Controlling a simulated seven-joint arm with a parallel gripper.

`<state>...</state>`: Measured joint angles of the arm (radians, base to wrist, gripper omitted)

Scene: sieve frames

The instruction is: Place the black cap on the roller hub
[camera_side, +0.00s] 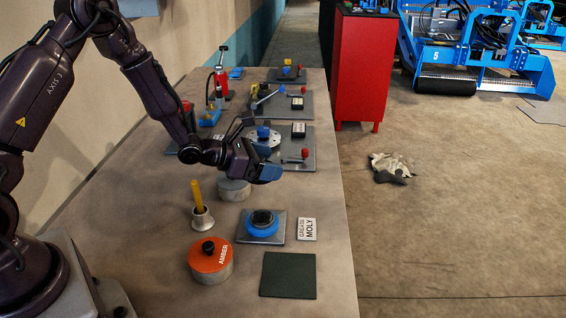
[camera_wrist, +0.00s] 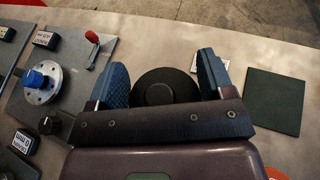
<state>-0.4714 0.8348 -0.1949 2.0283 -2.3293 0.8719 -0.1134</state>
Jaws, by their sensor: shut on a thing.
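My gripper (camera_wrist: 162,76) has its blue fingers on either side of a round black cap (camera_wrist: 158,92), which it holds between them. The cap is a dark disc with a raised middle. In the side view my gripper (camera_side: 268,174) is above the table, and its blue finger hides the cap. The roller hub (camera_side: 263,231) appears as a blue ring with a dark centre on a grey square plate, lower in the side view than my gripper. The cap is apart from it. In the wrist view the hub is hidden behind my gripper.
An orange "AMBER" tin (camera_side: 210,262), a yellow stick in a metal cone (camera_side: 198,198) and a grey cylinder (camera_side: 233,192) stand nearby. Plates with levers and knobs (camera_side: 290,147) are farther back.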

